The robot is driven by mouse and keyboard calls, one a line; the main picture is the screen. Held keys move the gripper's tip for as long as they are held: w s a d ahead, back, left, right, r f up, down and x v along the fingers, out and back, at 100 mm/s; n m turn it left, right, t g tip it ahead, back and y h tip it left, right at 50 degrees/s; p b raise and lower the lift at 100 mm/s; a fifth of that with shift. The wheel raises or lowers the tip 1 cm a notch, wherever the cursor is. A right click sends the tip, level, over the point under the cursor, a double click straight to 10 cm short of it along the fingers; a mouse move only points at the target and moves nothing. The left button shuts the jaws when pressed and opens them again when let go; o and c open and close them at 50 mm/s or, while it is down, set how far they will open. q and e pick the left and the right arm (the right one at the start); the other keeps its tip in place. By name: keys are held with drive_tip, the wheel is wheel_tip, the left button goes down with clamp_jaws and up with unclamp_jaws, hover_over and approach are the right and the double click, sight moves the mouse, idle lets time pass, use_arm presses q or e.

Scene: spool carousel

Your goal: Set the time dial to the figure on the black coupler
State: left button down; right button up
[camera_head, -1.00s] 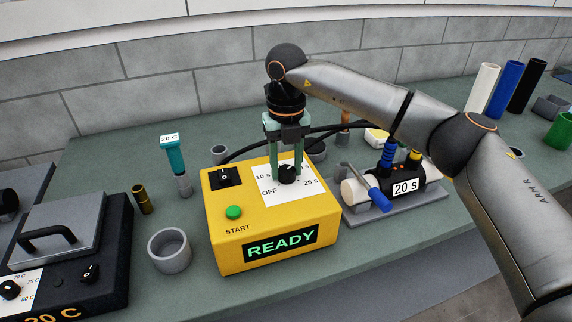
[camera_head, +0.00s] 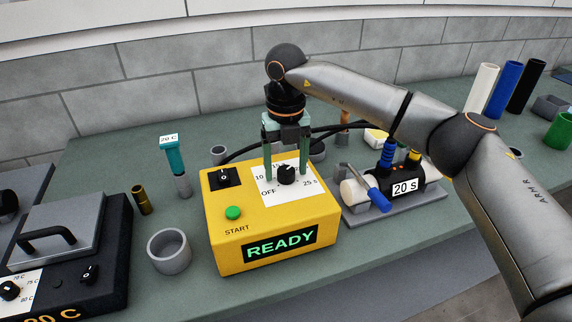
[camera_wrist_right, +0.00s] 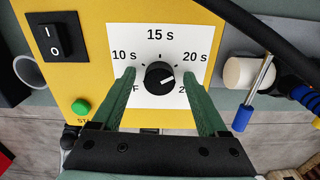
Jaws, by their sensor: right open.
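The time dial, a black knob (camera_wrist_right: 159,75) on a white scale plate, sits on the yellow box (camera_head: 225,252). In the right wrist view, its white mark lies on the right side, toward the 20 s and 25 s side; the exact figure is hard to tell. My right gripper (camera_head: 286,167) is open above the box, its green fingers down on either side of the knob with a gap to each. The left finger partly hides OFF, the right finger 25 s. The black coupler (camera_head: 418,173) bears a label reading 20 s. My left gripper is out of view.
The box has a black switch (camera_head: 225,177), a green START button (camera_head: 233,213) and a READY display (camera_head: 281,244). A grey cup (camera_head: 169,251) stands to its left. The coupler's grey base (camera_head: 400,215) is close on its right. Black cables run behind.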

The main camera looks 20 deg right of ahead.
sight(286, 169)
wheel_tip(286, 169, up, 12)
drive_tip(key=shift+r, duration=0.25)
idle(0.5)
